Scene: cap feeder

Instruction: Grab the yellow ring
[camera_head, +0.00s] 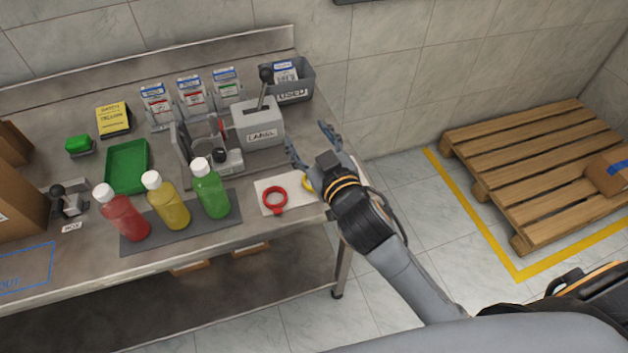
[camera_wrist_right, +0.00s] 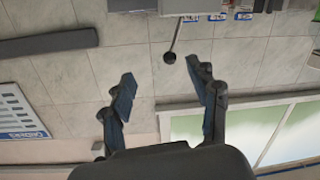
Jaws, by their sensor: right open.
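The yellow ring (camera_head: 307,184) lies on a white sheet (camera_head: 263,187) at the right end of the steel table, partly hidden behind my right gripper. A red ring (camera_head: 275,198) lies on the same sheet, to its left. My right gripper (camera_head: 308,143) is open and empty above the table's right edge, its fingers pointing toward the back wall. In the right wrist view its two fingers (camera_wrist_right: 165,98) are spread with nothing between them. The yellow ring does not show in the right wrist view. My left gripper is not in view.
Red (camera_head: 124,215), yellow (camera_head: 168,204) and green bottles (camera_head: 212,190) stand on a dark mat left of the rings. A grey label machine (camera_head: 258,122) with an upright lever and a grey "USED" bin (camera_head: 291,86) stand behind. A wooden pallet (camera_head: 540,165) is on the floor at right.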

